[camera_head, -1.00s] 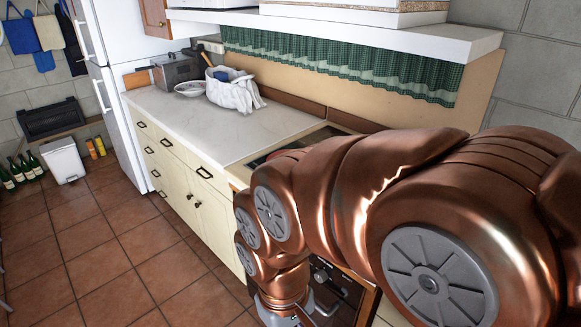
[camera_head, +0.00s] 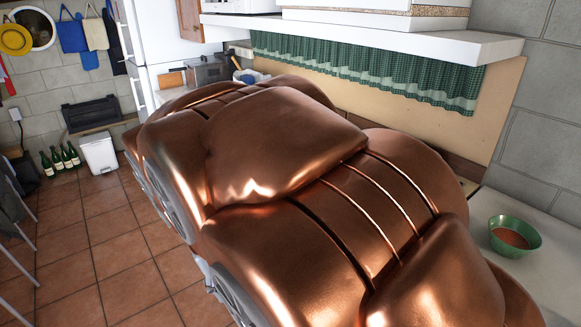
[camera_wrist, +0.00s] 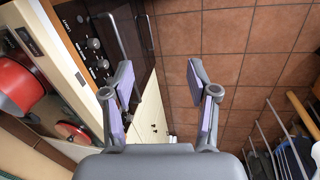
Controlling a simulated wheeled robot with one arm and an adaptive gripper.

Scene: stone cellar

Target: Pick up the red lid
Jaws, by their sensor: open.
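A red rounded object (camera_wrist: 14,78), which looks like the red lid on a red pot, is cut off by the left edge of the wrist view. I cannot clearly tell lid from pot. In the head view it is not visible; my arm covers the stove area. My gripper (camera_wrist: 160,80) is open and empty, its two fingers apart over the tiled floor in front of the stove. The red object is well to the left of the fingers, not touching them.
The stove front with knobs (camera_wrist: 92,45) is beside the left finger. A green bowl with reddish contents (camera_head: 515,237) stands on the counter at the right. A white shelf (camera_head: 365,35) overhangs the counter. A chair-like frame (camera_wrist: 270,140) stands lower right.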

